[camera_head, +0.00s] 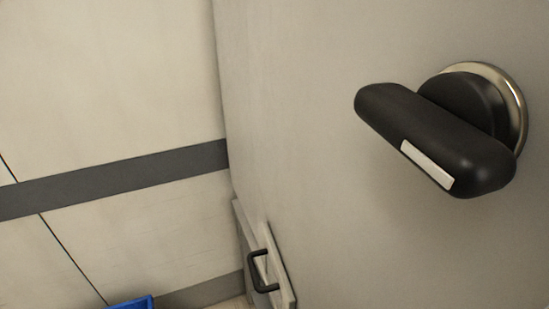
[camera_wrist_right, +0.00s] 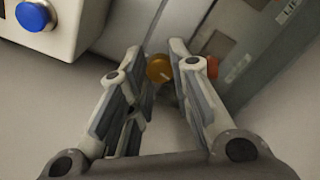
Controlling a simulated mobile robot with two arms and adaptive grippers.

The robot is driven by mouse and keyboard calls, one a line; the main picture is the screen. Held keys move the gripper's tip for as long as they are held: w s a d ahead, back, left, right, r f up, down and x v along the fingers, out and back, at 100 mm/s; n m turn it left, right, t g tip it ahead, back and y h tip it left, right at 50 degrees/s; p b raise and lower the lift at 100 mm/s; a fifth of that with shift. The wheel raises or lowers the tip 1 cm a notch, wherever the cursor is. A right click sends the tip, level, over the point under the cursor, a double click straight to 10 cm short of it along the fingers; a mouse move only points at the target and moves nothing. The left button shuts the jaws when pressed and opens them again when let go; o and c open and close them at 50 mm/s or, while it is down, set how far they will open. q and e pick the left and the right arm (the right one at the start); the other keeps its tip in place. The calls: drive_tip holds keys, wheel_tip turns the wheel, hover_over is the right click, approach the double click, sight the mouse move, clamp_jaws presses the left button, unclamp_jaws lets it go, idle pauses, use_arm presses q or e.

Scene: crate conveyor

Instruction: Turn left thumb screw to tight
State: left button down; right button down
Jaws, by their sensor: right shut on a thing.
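In the right wrist view, an orange round knob (camera_wrist_right: 159,69) with a pale mark line on its face sits between the fingertips of my right gripper (camera_wrist_right: 156,54). It appears to be the left thumb screw. My right gripper is shut on it, one finger on each side. A red knob (camera_wrist_right: 212,67) shows just to its right, partly behind the right finger. How the mark stands against any tight position cannot be read. The head view shows neither gripper nor the thumb screws.
In the right wrist view, a blue button (camera_wrist_right: 33,15) sits on a pale box (camera_wrist_right: 75,20) at upper left. In the head view, a black handle (camera_head: 430,138) with a white strip stands out from a grey panel. A black pull handle (camera_head: 258,272) and a blue edge (camera_head: 133,304) show below.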

drive_tip(key=shift+f+m+p, duration=0.15)
drive_tip(key=shift+m+p, duration=0.5)
drive_tip(key=shift+m, duration=7.65)
drive_tip(key=shift+f+m+p, duration=0.1)
drive_tip(key=shift+m+p, duration=0.55)
drive_tip(key=shift+m, duration=7.65)
drive_tip(key=c, duration=1.4)
unclamp_jaws()
drive_tip(key=shift+o, duration=0.6)
drive_tip(key=shift+r, duration=0.15)
